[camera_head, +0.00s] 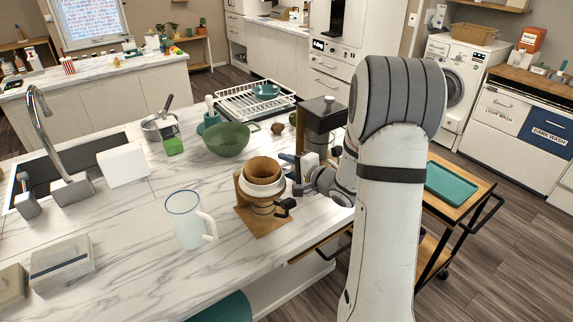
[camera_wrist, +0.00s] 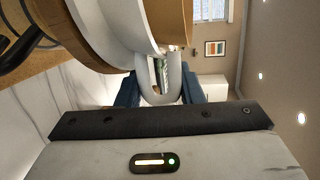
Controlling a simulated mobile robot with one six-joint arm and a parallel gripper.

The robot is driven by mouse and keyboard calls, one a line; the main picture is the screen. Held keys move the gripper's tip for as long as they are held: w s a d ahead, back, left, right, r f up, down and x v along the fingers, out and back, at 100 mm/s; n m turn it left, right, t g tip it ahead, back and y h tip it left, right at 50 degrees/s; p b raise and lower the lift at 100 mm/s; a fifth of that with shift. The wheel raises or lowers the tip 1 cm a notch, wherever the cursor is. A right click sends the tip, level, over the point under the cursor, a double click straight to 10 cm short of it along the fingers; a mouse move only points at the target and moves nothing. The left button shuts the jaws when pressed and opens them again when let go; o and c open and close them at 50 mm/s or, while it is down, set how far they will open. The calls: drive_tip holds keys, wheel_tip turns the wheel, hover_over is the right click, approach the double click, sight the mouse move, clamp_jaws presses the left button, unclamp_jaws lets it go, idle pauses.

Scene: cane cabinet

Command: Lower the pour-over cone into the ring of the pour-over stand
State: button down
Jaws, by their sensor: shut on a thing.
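The pour-over cone (camera_head: 262,186) is white with a brown filter-like lining and sits upright over the wooden pour-over stand (camera_head: 263,226) in the head view. My gripper (camera_head: 291,168) reaches it from the right. In the wrist view the cone's white loop handle (camera_wrist: 160,92) is between the blue fingers of my gripper (camera_wrist: 158,88), which is shut on it. The cone (camera_wrist: 125,22) fills the upper part of that view. The stand's ring is largely hidden by the cone, so I cannot tell whether the cone rests in it. A vessel with a black handle (camera_head: 286,204) stands below the cone.
A clear mug (camera_head: 184,222) stands left of the stand. A green bowl (camera_head: 227,139) and a white dish rack (camera_head: 240,103) are behind it. A dark coffee machine (camera_head: 318,125) stands close behind my gripper.

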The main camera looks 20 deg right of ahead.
drive_tip(key=shift+f, duration=0.1)
drive_tip(key=c, duration=0.9)
unclamp_jaws()
drive_tip(key=s+d+r+n+g+h+b, duration=0.1)
drive_tip(key=s+d+r+n+g+h, duration=0.15)
drive_tip(key=s+h, duration=0.3)
drive_tip(key=s+d+r+n+g+h, duration=0.1)
drive_tip(key=s+r+n+h, duration=0.25)
drive_tip(key=s, duration=0.35)
drive_tip(key=s+a+n+g+y, duration=0.1)
drive_tip(key=s+a+n+g, duration=0.2)
drive_tip(key=s, duration=0.6)
drive_tip(key=s+a+n+g, duration=0.4)
drive_tip(key=s+a, duration=0.3)
drive_tip(key=s, duration=0.3)
drive_tip(key=shift+s+r+y, duration=0.2)
drive_tip(key=shift+y, duration=0.2)
